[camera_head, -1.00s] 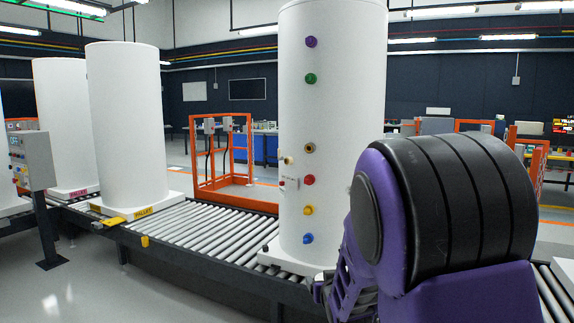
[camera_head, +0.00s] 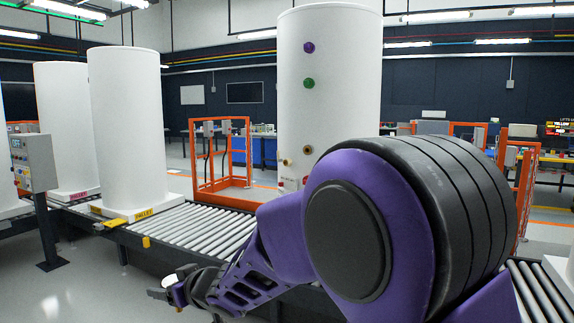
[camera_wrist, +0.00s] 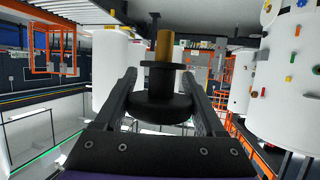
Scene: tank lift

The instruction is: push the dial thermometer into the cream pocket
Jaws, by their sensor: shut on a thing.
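My gripper (camera_head: 176,291) is low in front of the conveyor, at the left end of my arm in the head view. In the wrist view my gripper (camera_wrist: 160,88) is shut on the dial thermometer (camera_wrist: 158,106), a round black body with a brass-coloured stem. The near white tank (camera_head: 330,70) carries a column of coloured pockets. I cannot tell which is the cream pocket. My arm hides the lower pockets. The thermometer is well apart from the tank.
The roller conveyor (camera_head: 185,228) runs across behind my gripper. More white tanks (camera_head: 127,125) stand at left, by a grey control box (camera_head: 35,160) on a post. An orange frame (camera_head: 220,165) stands behind the rollers. Open floor (camera_head: 95,285) lies at front left.

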